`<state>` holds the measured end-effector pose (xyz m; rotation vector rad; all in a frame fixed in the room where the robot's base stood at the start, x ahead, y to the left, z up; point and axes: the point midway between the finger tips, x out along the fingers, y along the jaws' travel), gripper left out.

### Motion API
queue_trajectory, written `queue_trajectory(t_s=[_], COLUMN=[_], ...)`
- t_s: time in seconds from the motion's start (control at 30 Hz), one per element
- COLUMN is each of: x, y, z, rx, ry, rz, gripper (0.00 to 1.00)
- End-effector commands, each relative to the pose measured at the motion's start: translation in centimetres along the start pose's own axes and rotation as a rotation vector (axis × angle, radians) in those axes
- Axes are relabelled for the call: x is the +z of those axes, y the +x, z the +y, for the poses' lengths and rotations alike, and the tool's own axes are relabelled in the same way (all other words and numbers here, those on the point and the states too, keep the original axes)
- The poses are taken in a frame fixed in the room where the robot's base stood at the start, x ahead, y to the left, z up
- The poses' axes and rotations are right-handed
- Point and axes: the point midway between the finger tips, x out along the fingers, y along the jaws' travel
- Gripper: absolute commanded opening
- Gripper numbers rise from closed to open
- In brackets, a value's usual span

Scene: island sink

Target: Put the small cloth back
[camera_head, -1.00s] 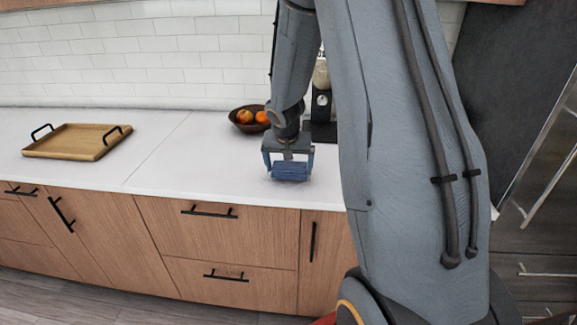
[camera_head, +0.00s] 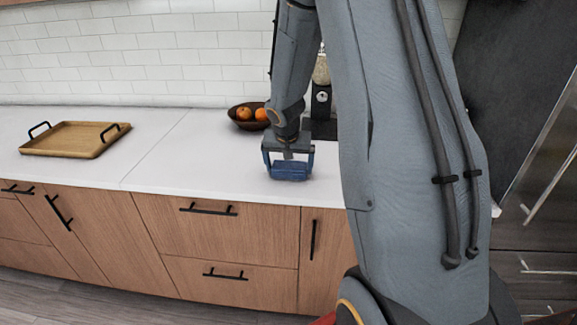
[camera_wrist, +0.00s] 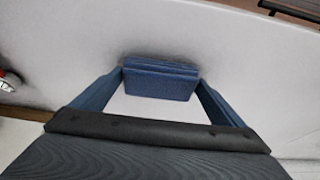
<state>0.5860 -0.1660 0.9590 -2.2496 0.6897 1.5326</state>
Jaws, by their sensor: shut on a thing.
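The small cloth (camera_head: 290,171) is a folded blue block near the front edge of the white counter. My gripper (camera_head: 288,166) points down and is shut on it, with one finger at each end. In the wrist view the cloth (camera_wrist: 160,80) spans between the two fingertips (camera_wrist: 160,88). The cloth is at or just above the counter top; I cannot tell whether it touches.
A wooden tray (camera_head: 62,147) with black handles lies at the left of the counter (camera_head: 160,165). A brown bowl (camera_head: 245,125) with oranges stands behind my gripper. A dark grinder-like appliance (camera_head: 321,108) is close to its right. The counter between tray and gripper is clear.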

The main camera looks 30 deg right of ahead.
Motion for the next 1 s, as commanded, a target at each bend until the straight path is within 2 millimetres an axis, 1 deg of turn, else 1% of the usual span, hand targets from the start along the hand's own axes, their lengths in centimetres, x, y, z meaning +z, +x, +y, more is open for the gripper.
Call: queue_trajectory(t_s=[0.07, 0.1, 0.13, 0.37, 0.47, 0.57, 0.8, 1.0], x=[0.0, 0.0, 0.0, 0.0, -0.1, -0.1, -0.1, 0.0], y=[0.2, 0.1, 0.1, 0.0, -0.6, -1.8, -5.3, -7.2], z=[0.0, 0.0, 0.0, 0.0, 0.0, -0.1, -0.1, 0.0], rx=[0.0, 0.0, 0.0, 0.0, 0.0, -0.001, -0.002, -0.001], ry=[0.0, 0.0, 0.0, 0.0, 0.0, 0.0, 0.001, 0.0], rz=[0.0, 0.0, 0.0, 0.001, 0.002, 0.004, 0.004, 0.002], gripper=[0.57, 0.98, 1.0, 1.0, 1.0, 1.0, 1.0, 1.0])
